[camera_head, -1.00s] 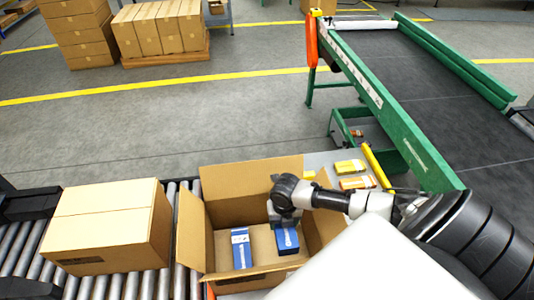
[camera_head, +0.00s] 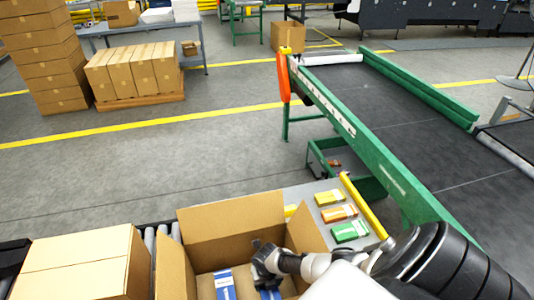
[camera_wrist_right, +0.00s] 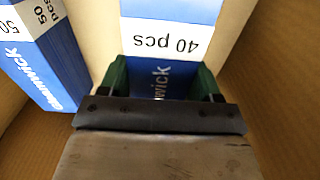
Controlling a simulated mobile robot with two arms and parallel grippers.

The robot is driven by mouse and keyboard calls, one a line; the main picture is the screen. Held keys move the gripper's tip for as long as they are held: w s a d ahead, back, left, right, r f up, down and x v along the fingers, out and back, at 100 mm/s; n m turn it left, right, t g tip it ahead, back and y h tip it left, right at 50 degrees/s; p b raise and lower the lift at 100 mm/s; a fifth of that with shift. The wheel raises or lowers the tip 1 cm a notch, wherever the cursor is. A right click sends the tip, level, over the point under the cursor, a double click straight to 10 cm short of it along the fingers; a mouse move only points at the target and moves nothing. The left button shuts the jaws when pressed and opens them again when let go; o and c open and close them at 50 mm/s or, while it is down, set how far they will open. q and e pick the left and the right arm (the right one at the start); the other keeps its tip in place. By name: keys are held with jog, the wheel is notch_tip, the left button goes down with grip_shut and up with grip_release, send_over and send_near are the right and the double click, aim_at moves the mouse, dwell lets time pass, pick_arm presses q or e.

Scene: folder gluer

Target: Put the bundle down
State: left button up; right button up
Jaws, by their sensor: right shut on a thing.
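My right gripper (camera_head: 264,278) reaches down into an open cardboard box (camera_head: 232,218) at the bottom of the head view. It is shut on a blue bundle (camera_head: 271,294), of which only a small part shows there. In the right wrist view the green fingers of the gripper (camera_wrist_right: 162,82) clasp this bundle (camera_wrist_right: 166,40), which has a white "40 pcs" label. Another blue bundle (camera_head: 225,286) with a "50 pcs" label stands in the box to the left; it also shows in the wrist view (camera_wrist_right: 48,60). Whether the held bundle touches the box floor is hidden. My left gripper is not in view.
A closed carton (camera_head: 75,265) stands left of the box on the roller conveyor. Yellow, orange and green packs (camera_head: 349,231) lie on a grey table to the right. The green-railed belt (camera_head: 390,110) runs behind. Box walls and flaps surround my gripper closely.

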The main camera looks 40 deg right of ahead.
jog(key=shift+w+f, duration=0.1)
jog(key=shift+f, duration=1.05)
jog(key=shift+f+b, duration=0.1)
jog(key=shift+b, duration=0.35)
jog(key=o, duration=1.1)
jog(key=shift+r+p, duration=0.4)
jog(key=shift+r, duration=0.1)
notch_tip(320, 180, up, 11)
jog(key=shift+r+p, duration=0.15)
jog(key=shift+p, duration=0.55)
